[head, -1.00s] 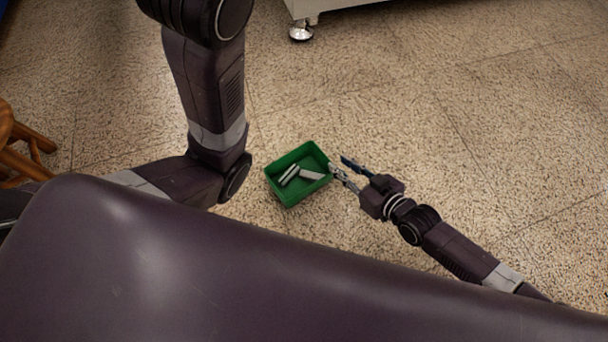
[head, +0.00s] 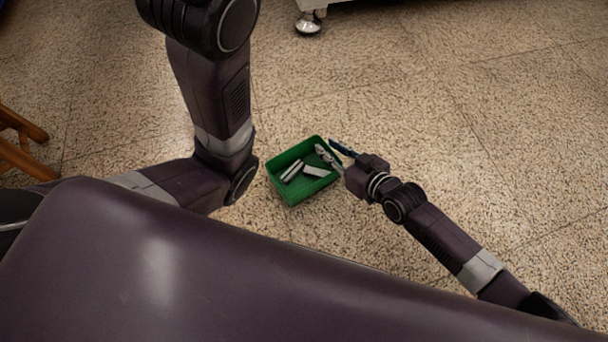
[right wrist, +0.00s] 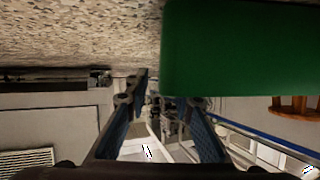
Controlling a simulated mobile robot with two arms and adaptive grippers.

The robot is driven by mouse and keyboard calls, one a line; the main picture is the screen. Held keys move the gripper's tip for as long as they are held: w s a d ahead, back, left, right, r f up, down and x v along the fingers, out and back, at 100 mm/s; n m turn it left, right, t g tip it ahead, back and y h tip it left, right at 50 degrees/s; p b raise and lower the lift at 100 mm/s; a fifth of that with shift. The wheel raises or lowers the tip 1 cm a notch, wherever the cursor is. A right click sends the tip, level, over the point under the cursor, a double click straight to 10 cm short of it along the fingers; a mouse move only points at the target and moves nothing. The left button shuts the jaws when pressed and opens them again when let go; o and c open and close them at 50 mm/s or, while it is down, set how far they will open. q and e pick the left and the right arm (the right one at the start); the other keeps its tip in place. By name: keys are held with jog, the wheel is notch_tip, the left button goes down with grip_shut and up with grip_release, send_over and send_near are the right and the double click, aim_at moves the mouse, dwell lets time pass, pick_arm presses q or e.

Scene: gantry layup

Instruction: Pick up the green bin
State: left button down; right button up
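The green bin (head: 303,192) sits upright on the floor in the middle of the head view, with a few pale metal bars (head: 292,170) in it. It also shows as a large green surface at the upper right of the right wrist view (right wrist: 240,50). My right gripper (head: 326,146) is at the bin's right far corner, its fingers apart and empty. In the head view one finger overlaps the bin's right rim; I cannot tell whether it touches. In the right wrist view both open fingers (right wrist: 165,92) show, with the bin beside them. My left gripper is out of view.
Speckled floor (head: 430,110) around the bin is clear. A wooden stool (head: 22,145) stands at the left edge. A cabinet foot (head: 307,24) shows at the top. My own body and left arm cover much of the near left.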

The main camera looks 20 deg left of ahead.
grip_shut()
jog(key=shift+r, duration=0.15)
dwell(0.4)
